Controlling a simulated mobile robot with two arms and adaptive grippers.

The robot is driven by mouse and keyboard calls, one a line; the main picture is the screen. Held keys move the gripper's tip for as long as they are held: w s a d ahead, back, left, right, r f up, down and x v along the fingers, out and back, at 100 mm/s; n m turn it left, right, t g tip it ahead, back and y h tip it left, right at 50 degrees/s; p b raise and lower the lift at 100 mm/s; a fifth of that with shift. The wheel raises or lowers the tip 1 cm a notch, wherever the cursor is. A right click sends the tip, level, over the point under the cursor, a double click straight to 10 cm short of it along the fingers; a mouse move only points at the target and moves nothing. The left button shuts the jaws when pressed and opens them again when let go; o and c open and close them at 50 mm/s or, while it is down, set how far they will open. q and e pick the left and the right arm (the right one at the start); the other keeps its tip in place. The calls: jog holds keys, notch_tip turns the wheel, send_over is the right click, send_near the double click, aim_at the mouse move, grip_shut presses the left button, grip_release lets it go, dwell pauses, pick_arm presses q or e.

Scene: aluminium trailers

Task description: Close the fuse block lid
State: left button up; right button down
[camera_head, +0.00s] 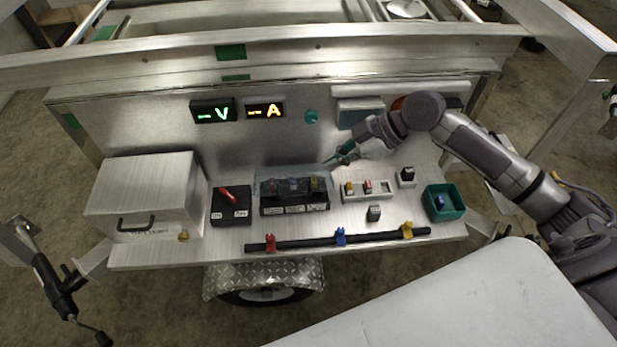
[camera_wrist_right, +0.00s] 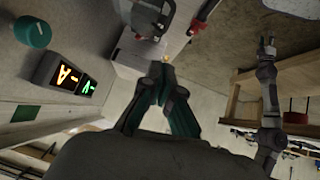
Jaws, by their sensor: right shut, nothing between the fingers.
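The fuse block (camera_head: 294,208) is a dark box with white labels on its front, in the middle of the bench. Coloured parts show on top of it, with a faint see-through, bluish cover area around them. I cannot clearly tell the lid's angle. My right gripper (camera_head: 332,162) is shut and empty, just behind the block's back right corner. Whether it touches the lid is unclear. In the right wrist view its green-padded fingers (camera_wrist_right: 166,80) are together.
Left of the block are a black switch box (camera_head: 231,215) with a red lever and a metal box (camera_head: 147,190). Right are a small fuse tray (camera_head: 380,193) and a green bin (camera_head: 443,214). A black bar (camera_head: 310,241) with coloured clips lies in front. Meters (camera_head: 213,111) are behind.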

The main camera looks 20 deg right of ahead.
jog(key=p, duration=0.2)
send_over(302, 196)
notch_tip(302, 196, down, 6)
notch_tip(302, 196, down, 4)
jog(key=shift+r+p, duration=0.15)
jog(key=shift+p, duration=0.4)
jog(key=shift+f, duration=0.55)
jog(key=f+t+b, duration=0.1)
jog(key=f+b, duration=0.1)
jog(key=s+f+n+t+b, duration=0.1)
jog(key=f+b, duration=0.1)
jog(key=b, duration=0.1)
jog(key=s+f+t+b, duration=0.1)
jog(key=f+b, duration=0.2)
jog(key=shift+s+a+n+h, duration=0.1)
jog(key=shift+a+n+h, duration=0.2)
jog(key=shift+n, duration=0.1)
jog(key=shift+f+b, duration=0.35)
jog(key=shift+b, duration=0.15)
jog(key=shift+s, duration=0.1)
